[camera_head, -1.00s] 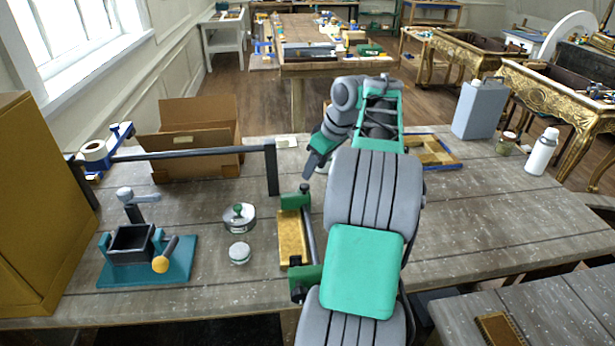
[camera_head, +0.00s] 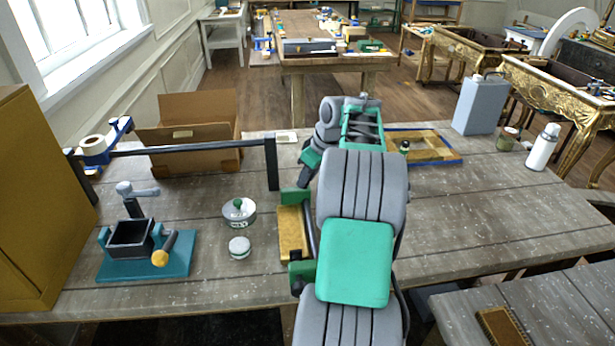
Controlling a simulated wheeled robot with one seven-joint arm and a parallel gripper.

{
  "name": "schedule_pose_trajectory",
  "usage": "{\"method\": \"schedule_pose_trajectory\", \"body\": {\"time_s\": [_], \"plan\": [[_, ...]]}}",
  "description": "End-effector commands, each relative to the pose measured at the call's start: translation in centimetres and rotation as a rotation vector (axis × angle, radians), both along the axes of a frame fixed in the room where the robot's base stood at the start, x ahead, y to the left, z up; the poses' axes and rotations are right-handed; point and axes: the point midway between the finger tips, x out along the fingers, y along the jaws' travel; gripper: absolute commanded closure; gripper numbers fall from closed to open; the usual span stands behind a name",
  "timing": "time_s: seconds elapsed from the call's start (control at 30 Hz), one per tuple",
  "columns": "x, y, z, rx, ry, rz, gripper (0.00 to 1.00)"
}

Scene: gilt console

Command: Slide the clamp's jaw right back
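The clamp has a dark bar with a green jaw at its far end (camera_head: 292,197) and another green jaw at its near end (camera_head: 301,271). A yellow-brown wooden block (camera_head: 291,234) lies along the bar between the two jaws. My arm covers part of the clamp's right side. My gripper (camera_head: 303,182) points down at the far green jaw, in front of or touching its top; I cannot tell which. The small dark knob at that end is hidden behind my gripper. The fingers are too small and dark to tell whether they are open or shut.
Left of the clamp are a round tin with a green knob (camera_head: 239,212) and a small white-lidded jar (camera_head: 239,248). A dark rail on posts (camera_head: 190,148) stands behind, before a cardboard box (camera_head: 190,120). A blue-edged wooden tray (camera_head: 425,147) lies behind my arm.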

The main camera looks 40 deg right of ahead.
Motion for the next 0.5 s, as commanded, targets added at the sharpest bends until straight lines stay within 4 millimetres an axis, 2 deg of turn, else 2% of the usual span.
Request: {"method": "schedule_pose_trajectory", "body": {"time_s": [0.07,0.3,0.5], "plan": [[0.00,0.01,0.01,0.000,0.000,0.000,0.79],[0.01,0.01,0.02,0.000,0.000,0.000,0.99],[0.01,0.01,0.03,0.000,0.000,0.000,1.00]]}}
